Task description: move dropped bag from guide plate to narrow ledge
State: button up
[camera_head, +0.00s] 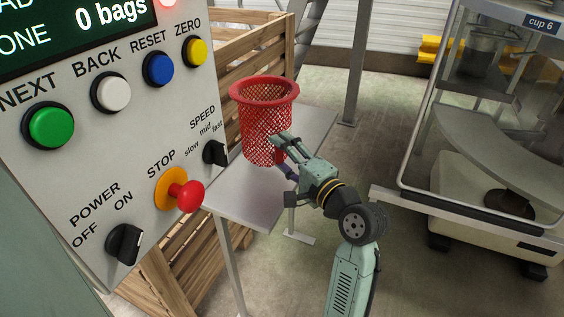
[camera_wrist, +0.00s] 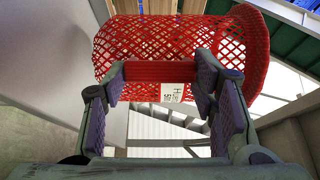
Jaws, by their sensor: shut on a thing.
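The bag (camera_head: 266,112) is a red mesh tube with a thick red rim, upright in the head view. It also shows in the wrist view (camera_wrist: 150,38), with a white label on it. My gripper (camera_head: 283,143) is shut on the lower part of the bag from its right side. In the wrist view my fingers (camera_wrist: 160,78) lie on both sides of a solid red band. The narrow grey ledge (camera_head: 245,198) is below and behind the bag; I cannot tell whether the bag's bottom touches it. A curved grey plate (camera_head: 490,150), possibly the guide plate, is in the machine at right.
A control panel (camera_head: 120,120) with buttons, knobs and a red stop button (camera_head: 187,195) stands close at left. A wooden crate (camera_head: 240,65) is behind and below the ledge. A machine base (camera_head: 480,210) stands at right, with open floor (camera_head: 400,160) between.

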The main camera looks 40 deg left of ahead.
jog(key=shift+w+a+f, duration=0.1)
jog(key=shift+a+f, duration=0.1)
jog(key=shift+f, duration=0.7)
jog(key=shift+a+f, duration=0.2)
jog(key=shift+f, duration=0.7)
jog(key=shift+f, duration=0.2)
jog(key=o, duration=0.9)
jog(key=shift+o, duration=0.2)
jog(key=shift+r+p, duration=0.2)
jog(key=shift+p, duration=0.1)
jog(key=shift+d, duration=0.3)
jog(key=b+v, duration=0.3)
jog(key=v, duration=0.8)
jog(key=shift+d, duration=0.2)
